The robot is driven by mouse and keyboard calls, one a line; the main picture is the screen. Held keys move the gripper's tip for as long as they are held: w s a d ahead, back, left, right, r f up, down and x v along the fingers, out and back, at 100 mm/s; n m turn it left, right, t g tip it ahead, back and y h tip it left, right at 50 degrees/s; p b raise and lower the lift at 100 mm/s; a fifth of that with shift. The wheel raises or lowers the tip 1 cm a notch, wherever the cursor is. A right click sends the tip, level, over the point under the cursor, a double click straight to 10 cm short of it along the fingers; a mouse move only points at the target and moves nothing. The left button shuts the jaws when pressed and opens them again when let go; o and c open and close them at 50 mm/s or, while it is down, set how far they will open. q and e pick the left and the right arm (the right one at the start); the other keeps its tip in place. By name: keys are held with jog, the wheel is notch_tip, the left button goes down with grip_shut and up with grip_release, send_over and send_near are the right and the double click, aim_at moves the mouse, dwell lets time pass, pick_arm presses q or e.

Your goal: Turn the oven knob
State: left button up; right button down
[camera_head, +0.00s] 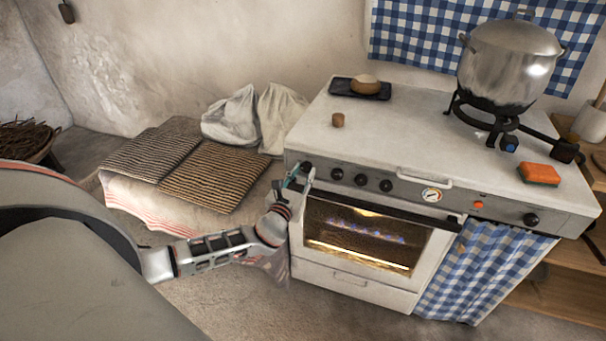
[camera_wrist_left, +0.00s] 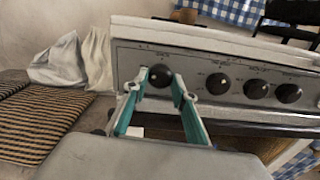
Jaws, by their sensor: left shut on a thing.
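The white stove has a grey front panel with several black knobs. The oven knob (camera_wrist_left: 159,76), the leftmost on the panel, sits between the fingertips of my left gripper (camera_wrist_left: 160,80) in the left wrist view. The gripper is shut on it, one teal-lined finger on each side. In the head view my left gripper (camera_head: 299,178) reaches the panel's left end from the left and mostly hides that knob. The oven door (camera_head: 365,236) is closed, with flames and a warm glow behind its glass. My right gripper is not in view.
Other knobs (camera_head: 360,180) stand close to the right of the gripper, with a dial (camera_head: 431,195) farther along. A handle bar runs below the panel. A large pot (camera_head: 510,65) and an orange sponge (camera_head: 538,174) are on top. White sacks (camera_head: 232,118) and striped mats (camera_head: 212,175) lie left.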

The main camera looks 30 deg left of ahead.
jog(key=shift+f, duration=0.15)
pick_arm(q)
jog(key=n+b, duration=0.1)
jog(key=n, duration=0.1)
jog(key=shift+f+n, duration=0.15)
jog(key=shift+n, duration=0.25)
jog(key=n+b, duration=0.1)
jog(key=n, duration=0.1)
jog(key=shift+n+b, duration=0.3)
jog(key=n+b, duration=0.1)
jog(key=n, duration=0.1)
jog(key=shift+n, duration=0.4)
jog(key=shift+n+b, duration=0.35)
jog(key=shift+n, duration=0.55)
jog(key=n, duration=0.2)
jog(key=shift+r+n+b, duration=0.2)
jog(key=shift+n+b, duration=0.1)
jog(key=shift+n, duration=0.5)
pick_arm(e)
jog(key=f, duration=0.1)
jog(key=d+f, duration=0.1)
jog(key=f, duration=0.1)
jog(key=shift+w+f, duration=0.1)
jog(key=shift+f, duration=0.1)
